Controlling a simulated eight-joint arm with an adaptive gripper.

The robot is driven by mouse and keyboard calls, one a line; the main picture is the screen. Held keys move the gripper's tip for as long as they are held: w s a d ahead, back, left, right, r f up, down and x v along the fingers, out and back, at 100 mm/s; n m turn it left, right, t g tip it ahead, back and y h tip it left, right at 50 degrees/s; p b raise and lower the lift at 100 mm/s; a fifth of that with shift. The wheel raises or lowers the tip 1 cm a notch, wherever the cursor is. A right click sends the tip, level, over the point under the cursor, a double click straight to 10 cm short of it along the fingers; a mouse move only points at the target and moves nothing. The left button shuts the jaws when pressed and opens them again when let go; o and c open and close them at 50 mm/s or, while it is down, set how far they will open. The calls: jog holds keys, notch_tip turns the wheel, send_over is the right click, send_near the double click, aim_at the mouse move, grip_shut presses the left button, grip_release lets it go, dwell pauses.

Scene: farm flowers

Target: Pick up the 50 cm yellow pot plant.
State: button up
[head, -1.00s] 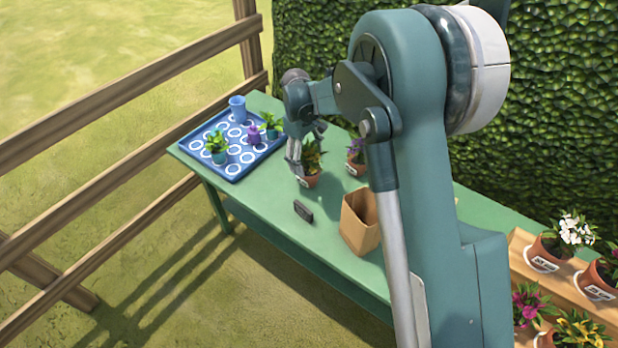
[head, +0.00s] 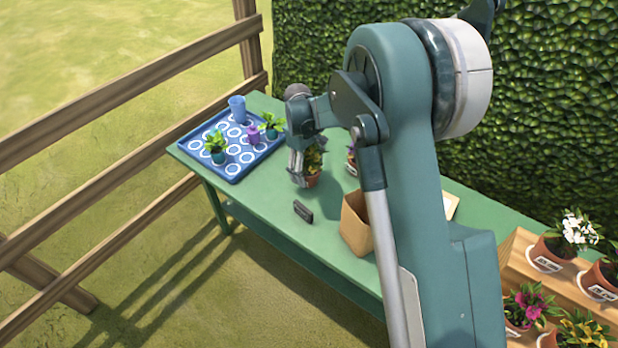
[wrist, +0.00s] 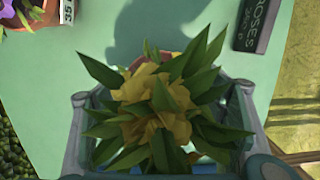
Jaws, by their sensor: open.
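A yellow-flowered plant with long green leaves (wrist: 160,110) fills the middle of the wrist view. Its terracotta pot (head: 312,180) stands on the green table in the head view, partly hidden by my gripper. Its label cannot be read here. My gripper (head: 297,172) is open. In the wrist view its fingers (wrist: 160,115) are on the left and right of the plant, with leaves between and over them. I cannot tell whether they touch the pot.
A purple-flowered pot (head: 351,162) stands close by to the right. A dark sign (head: 303,212) and a brown box (head: 356,225) are in front. A blue tray (head: 232,172) with small plants and a blue cup (head: 237,109) is left. More pots stand on a wooden rack (head: 530,265).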

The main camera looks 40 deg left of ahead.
dwell(0.3)
jog(key=c, duration=1.2)
jog(key=shift+r, duration=0.1)
jog(key=shift+r+p, duration=0.85)
jog(key=shift+r, duration=4.1)
